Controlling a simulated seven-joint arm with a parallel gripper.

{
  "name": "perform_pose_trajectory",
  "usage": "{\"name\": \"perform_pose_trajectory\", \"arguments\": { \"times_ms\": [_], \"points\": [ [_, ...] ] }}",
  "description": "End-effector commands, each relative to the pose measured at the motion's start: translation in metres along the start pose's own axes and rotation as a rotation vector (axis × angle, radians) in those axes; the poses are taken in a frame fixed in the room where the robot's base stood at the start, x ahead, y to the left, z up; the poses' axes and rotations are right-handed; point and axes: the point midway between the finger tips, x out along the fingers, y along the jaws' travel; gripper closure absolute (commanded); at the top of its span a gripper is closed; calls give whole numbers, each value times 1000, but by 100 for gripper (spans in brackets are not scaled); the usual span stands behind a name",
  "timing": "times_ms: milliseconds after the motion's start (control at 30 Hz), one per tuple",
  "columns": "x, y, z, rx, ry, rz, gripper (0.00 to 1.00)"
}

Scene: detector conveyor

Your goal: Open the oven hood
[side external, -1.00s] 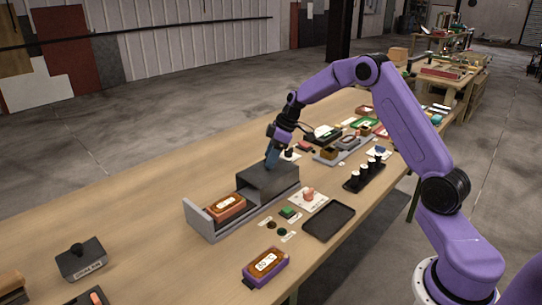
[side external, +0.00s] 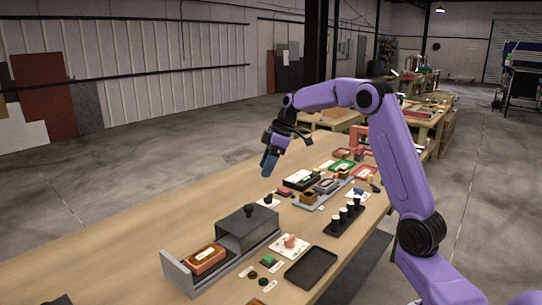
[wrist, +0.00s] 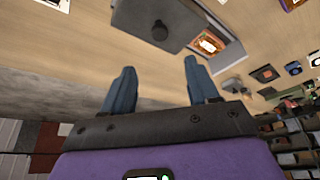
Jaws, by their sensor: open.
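The oven hood (side external: 240,231) is a dark grey box over the right part of a grey conveyor base (side external: 178,272), with a small black knob (side external: 248,210) on top. Its top and knob also show in the wrist view (wrist: 145,12). It sits down on the base; its inside is hidden. My gripper (side external: 266,172) has blue fingers and is raised above and behind the hood, apart from it. In the wrist view the two fingers (wrist: 158,66) are spread with nothing between them, and the hood lies beyond their tips.
A brown block with a white label (side external: 207,258) sits on the open left part of the base. A black tray (side external: 310,268) and a rack of black cylinders (side external: 344,220) stand to the right. Several small parts lie around. The table's left back area (side external: 130,255) is clear.

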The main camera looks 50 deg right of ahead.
Motion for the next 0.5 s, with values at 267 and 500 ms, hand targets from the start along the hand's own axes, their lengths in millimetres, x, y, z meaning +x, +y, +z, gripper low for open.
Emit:
{"name": "perform_pose_trajectory", "arguments": {
  "times_ms": [267,500],
  "points": [
    [-30,0,-1,-1,0,0,40],
    [-33,0,0,0,0,-1,40]
  ]
}}
